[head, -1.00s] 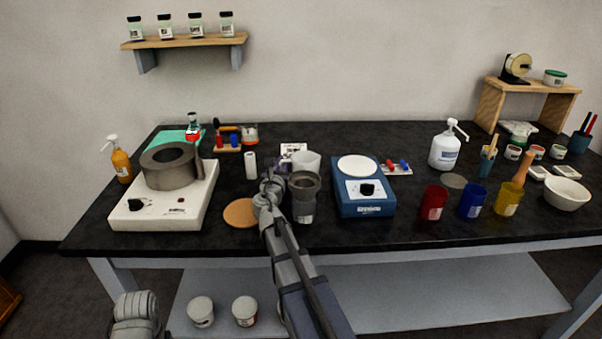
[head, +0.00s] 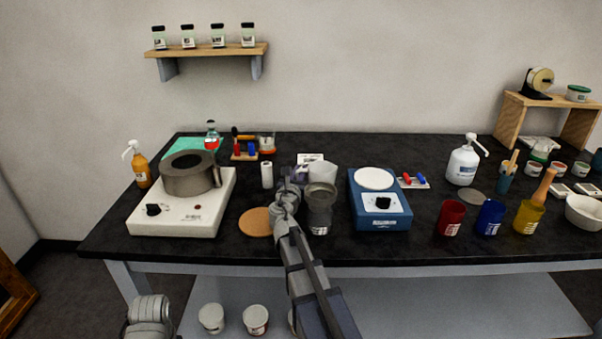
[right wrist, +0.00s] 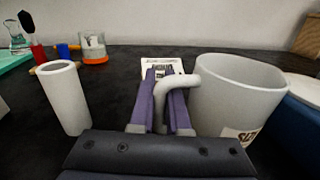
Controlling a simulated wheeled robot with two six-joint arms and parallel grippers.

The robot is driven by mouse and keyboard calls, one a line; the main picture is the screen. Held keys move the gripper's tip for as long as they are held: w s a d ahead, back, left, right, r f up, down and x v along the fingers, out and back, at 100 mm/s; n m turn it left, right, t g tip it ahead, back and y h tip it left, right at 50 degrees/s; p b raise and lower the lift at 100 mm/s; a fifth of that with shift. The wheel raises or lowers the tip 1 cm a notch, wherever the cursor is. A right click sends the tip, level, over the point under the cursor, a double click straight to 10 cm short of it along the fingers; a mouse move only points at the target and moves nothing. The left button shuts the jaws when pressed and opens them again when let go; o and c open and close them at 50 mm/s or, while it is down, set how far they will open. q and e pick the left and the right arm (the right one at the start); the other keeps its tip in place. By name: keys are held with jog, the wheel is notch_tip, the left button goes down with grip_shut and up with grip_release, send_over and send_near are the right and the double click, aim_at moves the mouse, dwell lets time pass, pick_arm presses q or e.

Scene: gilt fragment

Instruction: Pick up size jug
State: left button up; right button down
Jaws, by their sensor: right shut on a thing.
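The size jug is a pale grey-white jug (head: 324,173) at the middle of the black bench, partly hidden behind a dark grey pot. In the right wrist view the jug (right wrist: 235,92) stands upright on the right, with part of a label showing low on its wall. My right gripper (right wrist: 163,100) is shut on the jug's curved handle, which lies between the two purple fingers. In the head view my right gripper (head: 300,182) is just left of the jug. The jug's base is hidden, so I cannot tell whether it touches the bench. My left gripper is not in view.
The dark grey pot (head: 319,210) stands close in front of the jug. A blue scale (head: 380,205) is to its right. A white cylinder (head: 267,175) and a cork disc (head: 256,222) lie to the left, with a white hotplate (head: 185,215) beyond.

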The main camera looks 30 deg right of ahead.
notch_tip(320, 180, up, 10)
jog(key=p, duration=0.9)
jog(key=shift+f, duration=0.15)
